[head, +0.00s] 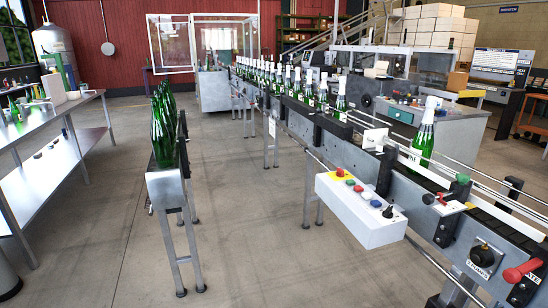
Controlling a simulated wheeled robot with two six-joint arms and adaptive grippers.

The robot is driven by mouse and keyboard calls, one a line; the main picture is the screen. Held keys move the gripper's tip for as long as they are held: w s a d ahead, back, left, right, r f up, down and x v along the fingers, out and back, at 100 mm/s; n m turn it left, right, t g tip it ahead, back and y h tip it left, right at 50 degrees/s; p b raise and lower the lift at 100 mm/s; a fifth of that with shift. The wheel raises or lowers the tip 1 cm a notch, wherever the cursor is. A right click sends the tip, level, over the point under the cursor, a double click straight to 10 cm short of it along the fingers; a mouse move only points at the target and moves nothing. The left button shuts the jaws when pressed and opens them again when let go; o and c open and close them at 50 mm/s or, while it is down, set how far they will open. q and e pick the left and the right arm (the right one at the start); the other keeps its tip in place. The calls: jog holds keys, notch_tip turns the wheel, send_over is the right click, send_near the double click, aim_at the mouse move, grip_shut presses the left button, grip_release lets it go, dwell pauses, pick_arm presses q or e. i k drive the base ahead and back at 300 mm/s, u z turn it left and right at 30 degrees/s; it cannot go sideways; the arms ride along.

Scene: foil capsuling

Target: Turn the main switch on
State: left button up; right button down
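A white control box (362,214) hangs on the near side of the conveyor, right of centre. Its sloped top has a red mushroom button (339,172) on a yellow patch, several coloured buttons in a row, and a black rotary knob (388,212) at the near right end. Another black knob (482,256) sits on the conveyor's side above a small label, and a red handle (523,270) is at the lower right beside a "GATE" label. No readable label marks any of these as the main switch. Neither gripper is in view.
The conveyor (320,118) runs from the back to the lower right with green bottles in a row. A narrow stand (166,186) with green bottles is left of centre. A steel table (48,165) is at the left. The floor (255,230) between is clear.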

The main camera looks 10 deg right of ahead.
aim_at(340, 173)
jog(key=u, duration=0.25)
jog(key=i, duration=1.75)
jog(key=z, duration=0.35)
jog(key=i, duration=0.9)
jog(key=z, duration=0.7)
